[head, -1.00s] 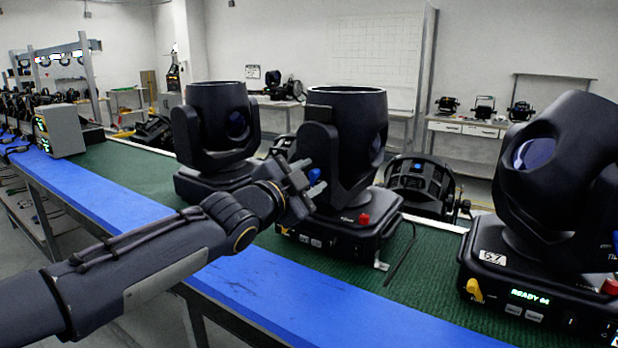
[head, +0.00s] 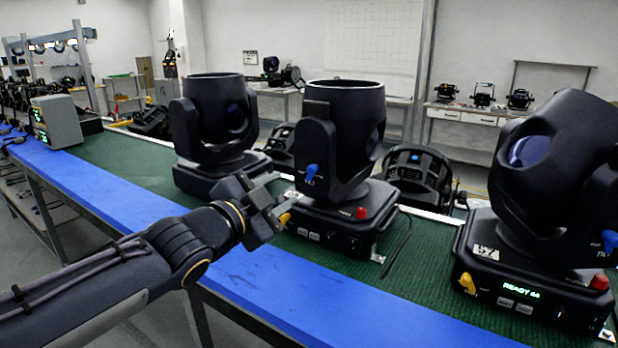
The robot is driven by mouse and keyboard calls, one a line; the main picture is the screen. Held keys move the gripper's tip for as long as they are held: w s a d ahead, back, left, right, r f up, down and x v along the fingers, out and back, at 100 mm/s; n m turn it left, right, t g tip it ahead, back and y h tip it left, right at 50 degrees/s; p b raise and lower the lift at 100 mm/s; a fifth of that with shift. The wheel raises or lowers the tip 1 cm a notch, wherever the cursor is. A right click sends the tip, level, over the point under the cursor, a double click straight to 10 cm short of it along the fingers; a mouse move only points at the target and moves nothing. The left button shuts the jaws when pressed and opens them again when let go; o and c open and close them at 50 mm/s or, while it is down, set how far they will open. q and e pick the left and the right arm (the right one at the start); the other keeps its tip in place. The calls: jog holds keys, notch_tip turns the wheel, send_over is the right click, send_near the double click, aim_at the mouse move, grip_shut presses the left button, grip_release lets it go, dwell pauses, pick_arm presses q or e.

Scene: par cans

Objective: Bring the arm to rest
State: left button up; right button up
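My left arm comes in from the lower left, and its gripper (head: 283,192) is at the near left side of the middle moving-head light. Its two fingers look spread apart with nothing between them. The middle light (head: 343,132) stands upright on the bench, with a blue knob (head: 311,173) on its yoke and a red knob (head: 362,212) on its base. A yellow knob (head: 284,219) shows just beside the lower finger; I cannot tell whether they touch. My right gripper is not in view.
Another light (head: 218,124) stands behind on the left; a tilted one (head: 552,170) with a lit "READY" display stands at right. A grey box (head: 56,122) is at far left. The blue bench edge (head: 300,290) is clear in front. A thin cable lies by the middle light.

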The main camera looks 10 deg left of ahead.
pick_arm(q)
jog(key=s+a+f+n+g+y+p, duration=0.2)
jog(key=s+a+f+n+y+p, duration=0.1)
jog(key=s+a+f+n, duration=0.15)
jog(key=s+f+n+g+p, duration=0.1)
jog(key=s+f+n+g, duration=0.2)
jog(key=s, duration=0.4)
jog(key=s+d+f+n+g+h+p, duration=0.1)
jog(key=s+f+n+g, duration=0.2)
jog(key=s+f, duration=0.2)
jog(key=s+f+n+g+p, duration=0.2)
jog(key=s+f+n+g, duration=0.1)
jog(key=s, duration=0.7)
jog(key=shift+s+d+f+n, duration=0.2)
jog(key=shift+f+n, duration=0.35)
jog(key=shift+f, duration=0.4)
